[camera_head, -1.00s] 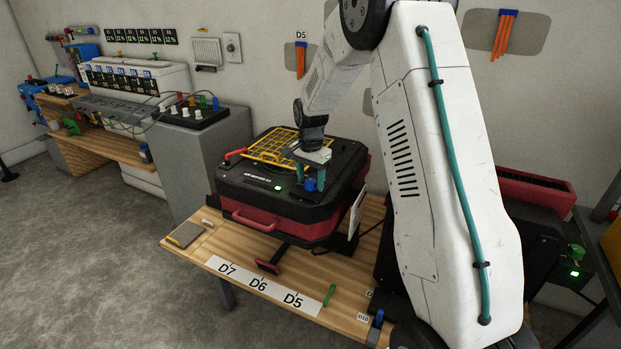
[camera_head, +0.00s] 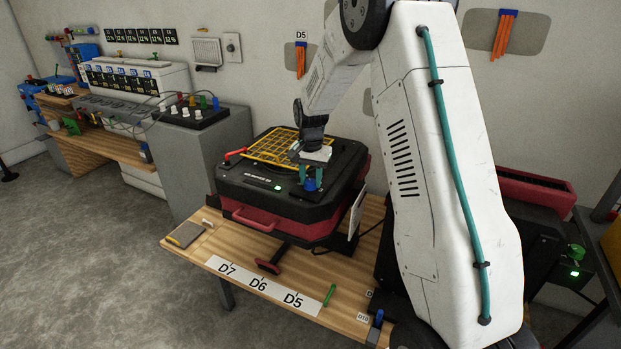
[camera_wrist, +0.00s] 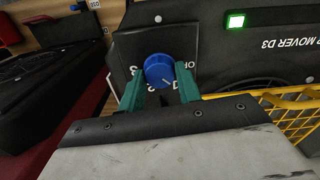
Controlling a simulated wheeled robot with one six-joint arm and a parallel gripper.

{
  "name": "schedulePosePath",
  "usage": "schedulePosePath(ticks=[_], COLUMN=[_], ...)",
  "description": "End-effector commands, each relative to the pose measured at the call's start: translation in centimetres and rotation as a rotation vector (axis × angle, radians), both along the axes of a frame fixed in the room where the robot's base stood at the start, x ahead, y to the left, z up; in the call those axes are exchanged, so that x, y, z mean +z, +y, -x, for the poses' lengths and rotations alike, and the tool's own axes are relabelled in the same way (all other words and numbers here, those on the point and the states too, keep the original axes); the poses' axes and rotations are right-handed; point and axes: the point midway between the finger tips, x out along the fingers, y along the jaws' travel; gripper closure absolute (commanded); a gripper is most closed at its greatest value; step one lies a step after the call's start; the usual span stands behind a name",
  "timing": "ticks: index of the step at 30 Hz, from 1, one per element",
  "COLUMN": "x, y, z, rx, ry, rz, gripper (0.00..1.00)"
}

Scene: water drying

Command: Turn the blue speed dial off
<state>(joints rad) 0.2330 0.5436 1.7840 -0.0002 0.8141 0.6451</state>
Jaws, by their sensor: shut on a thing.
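The blue speed dial (camera_head: 310,184) sits on the top front right of a black and red machine (camera_head: 262,216). In the wrist view the dial (camera_wrist: 160,70) shows a pale pointer mark at its lower right, with white lettering around it, partly hidden by the fingers. My gripper (camera_head: 311,178) reaches down from above, its green fingers on either side of the dial. In the wrist view my gripper (camera_wrist: 160,88) is closed on the dial's sides. A green lit display (camera_wrist: 236,21) shows beside the lettering "MOVER D3".
A yellow grid rack (camera_head: 275,147) lies on the machine top behind my gripper. A red lever (camera_head: 236,153) stands at its left. The wooden table (camera_head: 230,250) carries labels D7, D6, D5 and a green stick (camera_head: 329,294).

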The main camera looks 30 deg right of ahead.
Motion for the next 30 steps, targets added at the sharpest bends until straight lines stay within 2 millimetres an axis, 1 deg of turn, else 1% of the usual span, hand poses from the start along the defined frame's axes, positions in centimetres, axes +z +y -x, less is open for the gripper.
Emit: schedulePosePath(ticks=[12, 18, 24, 30], x=[0.03, 0.03, 0.03, 0.03], y=[0.02, 0.03, 0.02, 0.02], z=[-0.04, -0.03, -0.04, -0.04], rx=[0.391, 0.557, 0.685, 0.764], ry=[0.0, 0.0, -0.001, -0.001], rz=[0.0, 0.0, 0.001, 0.001], gripper=[0.89, 0.89, 0.89, 0.89])
